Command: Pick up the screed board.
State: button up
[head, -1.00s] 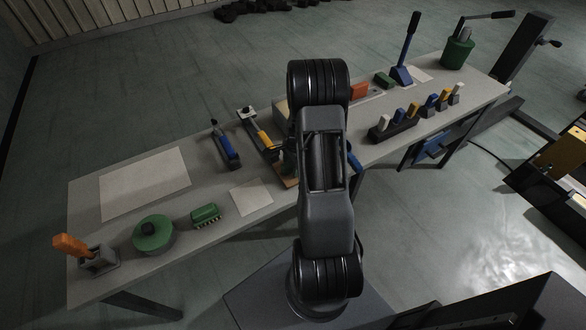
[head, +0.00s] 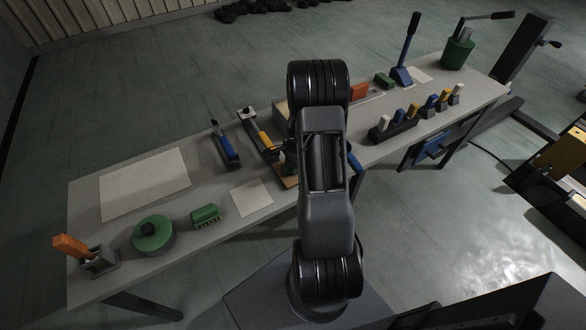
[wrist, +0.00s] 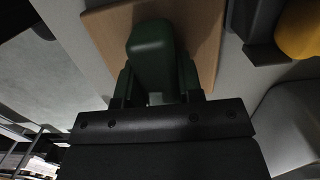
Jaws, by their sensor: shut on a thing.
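The screed board (wrist: 207,25) shows in the wrist view as a flat wooden board with a dark green grip (wrist: 152,52) standing on it. My gripper (wrist: 155,88) is shut on this grip, one finger on each side. In the head view only a small edge of the wooden board (head: 290,183) shows beside my arm, near the front edge of the bench. My arm hides the rest of it and my gripper there. I cannot tell whether the board is touching the bench top.
The long grey bench (head: 215,175) carries a yellow-handled tool (head: 265,140) and a blue tool (head: 225,148) left of my arm. A rack of coloured handles (head: 395,130) stands to the right. A pale sheet (head: 252,198) lies near the front edge. A yellow object (wrist: 300,28) is close by in the wrist view.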

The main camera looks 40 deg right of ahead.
jog(key=shift+r, duration=0.15)
jog(key=shift+r, duration=0.3)
notch_tip(320, 180, up, 2)
jog(key=shift+r+b, duration=0.1)
jog(key=shift+b, duration=0.2)
jog(key=s+d+r+b, duration=0.1)
jog(key=s+d+r, duration=0.1)
jog(key=s+r, duration=0.8)
jog(key=s, duration=0.4)
jog(key=o, duration=0.5)
jog(key=c, duration=0.3)
jog(key=shift+a, duration=0.15)
jog(key=shift+c, duration=0.2)
